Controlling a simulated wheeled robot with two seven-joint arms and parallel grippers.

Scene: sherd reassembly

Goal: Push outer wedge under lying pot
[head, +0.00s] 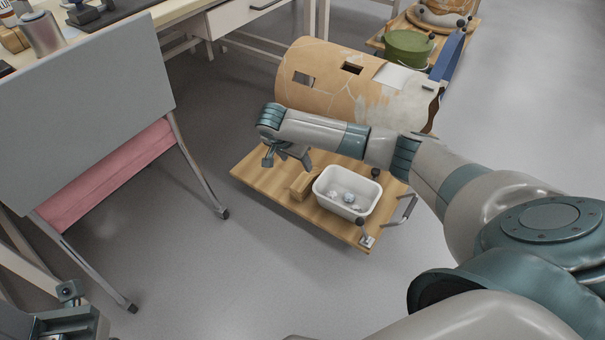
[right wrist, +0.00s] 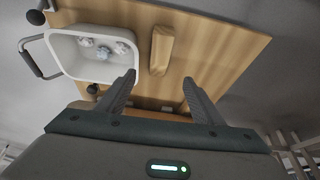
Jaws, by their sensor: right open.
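The lying pot (head: 335,75) is a big tan cylinder with square holes and a pale patched end, on its side on a wooden dolly (head: 255,170). My right forearm hides part of its lower front. A light wooden wedge (head: 301,187) lies on the dolly in front of the pot, beside a white tub. It also shows in the right wrist view (right wrist: 161,50). My right gripper (head: 287,158) is open and empty above the boards; in the right wrist view its fingertips (right wrist: 159,77) are spread, with the wedge beyond the gap. Part of my left gripper (head: 70,292) shows at the lower left; its jaws are unclear.
The white tub (head: 346,192) holds several small pale pieces and stands right beside the wedge. The dolly has a metal handle (head: 402,210) and dark corner knobs. A grey panel (head: 85,105) on legs stands left. A second dolly with a green drum (head: 408,48) is behind. Floor in front is clear.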

